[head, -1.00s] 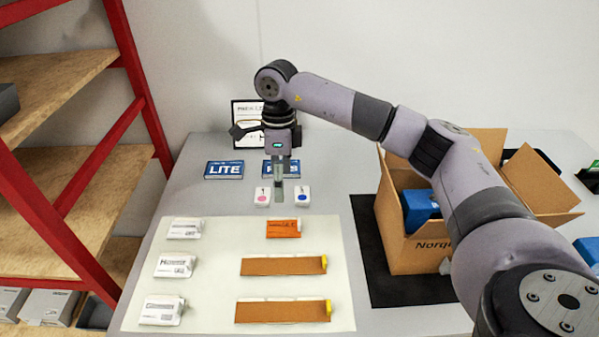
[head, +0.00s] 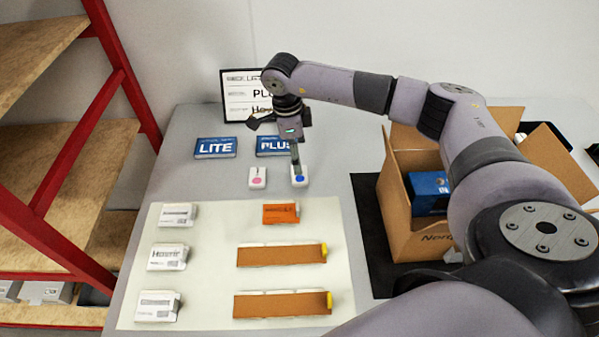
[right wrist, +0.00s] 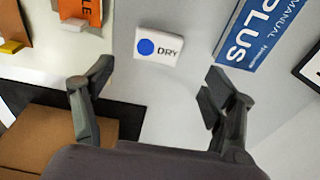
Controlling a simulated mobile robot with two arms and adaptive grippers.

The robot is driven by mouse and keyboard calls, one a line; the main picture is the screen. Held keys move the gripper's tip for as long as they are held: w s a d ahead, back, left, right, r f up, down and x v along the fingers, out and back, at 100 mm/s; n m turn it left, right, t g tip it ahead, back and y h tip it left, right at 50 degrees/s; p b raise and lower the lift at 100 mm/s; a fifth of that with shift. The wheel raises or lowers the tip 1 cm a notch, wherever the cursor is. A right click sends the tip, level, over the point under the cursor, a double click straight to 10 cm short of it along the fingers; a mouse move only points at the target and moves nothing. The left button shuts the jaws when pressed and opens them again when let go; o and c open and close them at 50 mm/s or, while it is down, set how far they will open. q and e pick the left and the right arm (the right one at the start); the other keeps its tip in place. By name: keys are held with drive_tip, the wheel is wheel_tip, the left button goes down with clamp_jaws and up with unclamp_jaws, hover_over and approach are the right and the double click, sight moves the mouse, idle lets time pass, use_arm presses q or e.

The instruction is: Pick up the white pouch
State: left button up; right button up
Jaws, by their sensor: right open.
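Two small white pouches lie side by side on the grey table behind the mat. One has a pink dot (head: 257,178), the other a blue dot (head: 299,177). In the right wrist view the blue-dot pouch (right wrist: 158,47) reads "DRY" and lies ahead of the open fingers, roughly centred between them. My right gripper (head: 296,168) is open and empty, pointing down just over or behind the blue-dot pouch; its fingers partly cover it in the head view. Contact cannot be told. My left gripper is not in view.
A pale mat (head: 215,282) holds several white packs, an orange pack (head: 281,213) and two brown strips. Blue LITE (head: 215,148) and PLUS (head: 274,147) booklets lie behind the pouches, before a sign. An open cardboard box (head: 408,215) stands right on a black mat.

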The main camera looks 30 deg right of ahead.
sight(300, 176)
drive_tip(key=shift+f, duration=0.65)
drive_tip(key=shift+s+f, duration=0.15)
drive_tip(key=shift+f, duration=0.1)
drive_tip(key=f+p, duration=0.1)
drive_tip(key=f, duration=0.2)
drive_tip(key=shift+s+d+f+p, duration=0.1)
drive_tip(key=shift+s+f+p, duration=0.1)
drive_tip(key=shift+f+p, duration=0.2)
drive_tip(key=shift+f, duration=0.5)
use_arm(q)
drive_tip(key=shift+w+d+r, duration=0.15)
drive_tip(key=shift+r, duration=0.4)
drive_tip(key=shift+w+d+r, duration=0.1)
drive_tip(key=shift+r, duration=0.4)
use_arm(e)
drive_tip(key=shift+c, duration=0.4)
drive_tip(key=c, duration=1)
